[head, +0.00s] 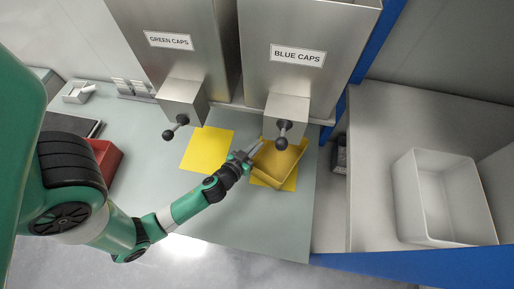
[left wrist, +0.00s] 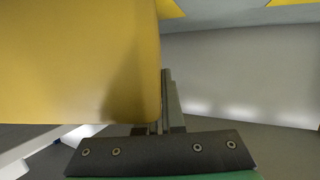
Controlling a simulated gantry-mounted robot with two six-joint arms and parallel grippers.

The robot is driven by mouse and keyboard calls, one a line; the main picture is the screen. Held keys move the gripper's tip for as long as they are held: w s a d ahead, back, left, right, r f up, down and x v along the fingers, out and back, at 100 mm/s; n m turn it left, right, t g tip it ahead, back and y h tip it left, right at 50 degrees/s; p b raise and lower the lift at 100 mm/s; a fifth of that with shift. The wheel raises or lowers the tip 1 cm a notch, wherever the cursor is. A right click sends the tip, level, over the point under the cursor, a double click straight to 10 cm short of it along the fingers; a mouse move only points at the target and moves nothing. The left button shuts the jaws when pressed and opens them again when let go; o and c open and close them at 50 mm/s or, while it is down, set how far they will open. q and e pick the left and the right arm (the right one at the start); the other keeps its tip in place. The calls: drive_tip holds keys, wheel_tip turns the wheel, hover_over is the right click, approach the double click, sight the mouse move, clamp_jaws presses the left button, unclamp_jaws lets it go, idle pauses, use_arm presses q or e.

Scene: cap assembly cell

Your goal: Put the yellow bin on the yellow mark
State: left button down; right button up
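The yellow bin (head: 279,165) is an open shallow box below the blue caps dispenser, turned askew over a yellow mark (head: 290,184) that shows past its near edge. I cannot tell whether it touches the table. A second yellow mark (head: 207,150) lies bare to the left. My left gripper (head: 252,150) is at the bin's left rim and looks shut on it. In the left wrist view the bin wall (left wrist: 80,60) fills the upper left, against the fingers (left wrist: 167,100), and partly hides them. My right gripper is not in view.
Green caps (head: 168,41) and blue caps (head: 297,55) dispensers stand behind, with knobbed levers (head: 281,143) hanging near the bin. A red bin (head: 104,158) is at the left and a white bin (head: 445,198) at the right. The front table is clear.

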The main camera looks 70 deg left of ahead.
use_arm(q)
drive_tip(key=shift+w+r, duration=0.1)
drive_tip(key=shift+r, duration=0.05)
drive_tip(key=shift+f, duration=0.3)
drive_tip(key=c, duration=1)
unclamp_jaws()
drive_tip(key=shift+r, duration=0.1)
drive_tip(key=shift+c, duration=0.2)
drive_tip(key=shift+r, duration=0.15)
drive_tip(key=b+v, duration=0.1)
drive_tip(key=v, duration=1.1)
drive_tip(key=shift+b, duration=0.3)
drive_tip(key=shift+r, duration=0.1)
